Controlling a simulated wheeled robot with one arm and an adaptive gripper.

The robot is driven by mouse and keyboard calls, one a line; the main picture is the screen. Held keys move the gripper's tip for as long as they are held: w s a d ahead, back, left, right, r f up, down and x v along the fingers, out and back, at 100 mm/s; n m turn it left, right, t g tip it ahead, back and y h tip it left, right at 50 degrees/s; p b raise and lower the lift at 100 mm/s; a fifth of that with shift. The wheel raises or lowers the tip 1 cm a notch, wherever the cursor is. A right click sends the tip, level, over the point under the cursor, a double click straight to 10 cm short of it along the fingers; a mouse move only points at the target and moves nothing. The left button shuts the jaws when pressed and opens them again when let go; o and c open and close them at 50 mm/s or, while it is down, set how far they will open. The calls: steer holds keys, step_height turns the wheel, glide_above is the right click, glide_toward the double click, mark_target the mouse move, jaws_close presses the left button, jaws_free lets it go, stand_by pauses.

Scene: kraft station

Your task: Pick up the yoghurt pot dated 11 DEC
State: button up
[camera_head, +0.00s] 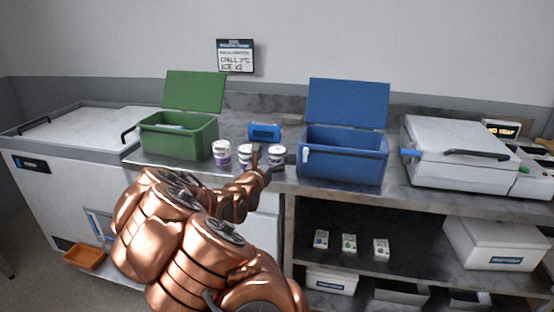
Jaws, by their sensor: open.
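Several small white pots with purple bands stand on the metal counter between two open boxes. The left pot (222,153) stands apart and clear of my arm. The middle pot (245,157) is partly covered by my gripper. The right pot (276,156) is just right of my gripper. Any dates on the pots are too small to read, so I cannot tell which one says 11 DEC. My gripper (261,165) is open among the middle and right pots, at the end of my copper-coloured arm. Its fingers are small and hard to make out; I cannot tell whether they touch a pot.
An open green box (180,143) stands left of the pots and an open blue box (343,158) stands right. A small blue device (264,131) lies behind the pots. A white-lidded unit (455,150) is at the far right. Small cartons (349,243) sit on the shelf below.

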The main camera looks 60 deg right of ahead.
mark_target(277, 149)
steer(key=shift+r+p+x, duration=0.15)
steer(key=shift+p+x, duration=0.2)
steer(key=shift+x, duration=0.75)
steer(key=shift+r+p+x, duration=0.15)
steer(key=shift+p+x, duration=0.15)
steer(key=shift+x, duration=0.85)
steer(key=shift+d, duration=0.6)
steer(key=c, duration=0.9)
